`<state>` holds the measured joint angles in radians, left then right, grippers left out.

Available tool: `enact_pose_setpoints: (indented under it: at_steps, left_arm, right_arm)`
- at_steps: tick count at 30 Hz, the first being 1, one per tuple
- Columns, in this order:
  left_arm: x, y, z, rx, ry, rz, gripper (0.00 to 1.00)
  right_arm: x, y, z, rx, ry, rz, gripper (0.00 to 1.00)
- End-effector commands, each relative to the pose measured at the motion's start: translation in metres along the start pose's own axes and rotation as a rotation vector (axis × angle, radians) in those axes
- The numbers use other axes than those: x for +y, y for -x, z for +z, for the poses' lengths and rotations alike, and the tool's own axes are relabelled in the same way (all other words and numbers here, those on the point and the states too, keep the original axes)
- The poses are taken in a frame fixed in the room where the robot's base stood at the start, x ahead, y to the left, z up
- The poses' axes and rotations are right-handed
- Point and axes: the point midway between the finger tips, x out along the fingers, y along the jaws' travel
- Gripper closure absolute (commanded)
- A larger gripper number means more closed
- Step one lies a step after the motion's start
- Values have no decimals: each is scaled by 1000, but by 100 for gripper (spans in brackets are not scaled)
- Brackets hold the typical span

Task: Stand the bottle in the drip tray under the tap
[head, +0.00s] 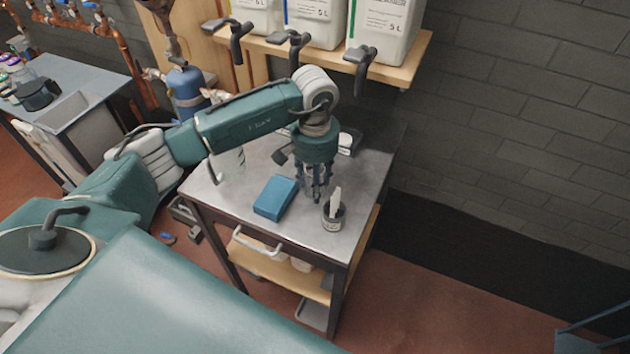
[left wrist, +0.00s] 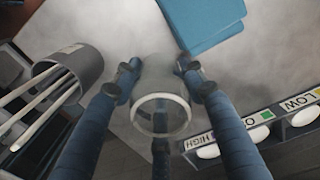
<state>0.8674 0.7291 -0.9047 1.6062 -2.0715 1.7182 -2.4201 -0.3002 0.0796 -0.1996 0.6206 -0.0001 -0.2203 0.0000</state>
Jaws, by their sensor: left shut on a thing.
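A clear bottle (left wrist: 160,85) shows in the left wrist view, its round rim facing the camera. My left gripper (head: 316,192) points down over the steel-topped table (head: 367,190) and is shut on the bottle. Its dark fingers (left wrist: 158,72) stand on both sides of the bottle. In the head view the fingers largely hide the bottle. Dark taps (head: 293,50) hang in front of white canisters (head: 318,20) on the wooden shelf, behind and above my gripper. I cannot make out the drip tray for certain. My right gripper is not in view.
A blue block (head: 275,197) lies left of my gripper. A grey cup with pale strips (head: 333,215) stands near the table's front right. A strip with HIGH and LOW labels (left wrist: 255,120) shows in the left wrist view. A white container (head: 231,162) stands partly behind my arm.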

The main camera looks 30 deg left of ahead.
Motion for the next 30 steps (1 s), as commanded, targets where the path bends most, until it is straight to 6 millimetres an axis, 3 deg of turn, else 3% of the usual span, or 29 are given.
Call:
enact_pose_setpoints:
  at_steps: [4, 5, 7, 20, 30]
  left_arm:
    - [0, -4, 0, 0, 0, 0, 82]
    - [0, -3, 0, 0, 1, 0, 52]
    - [0, -2, 0, 0, 1, 0, 39]
    - [0, 6, -1, 4, 0, 1, 39]
    - [0, 75, -1, 7, 0, 0, 39]
  right_arm:
    - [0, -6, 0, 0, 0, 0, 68]
    - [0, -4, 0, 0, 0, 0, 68]
    - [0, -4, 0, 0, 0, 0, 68]
    - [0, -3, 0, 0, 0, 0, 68]
    - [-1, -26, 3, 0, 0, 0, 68]
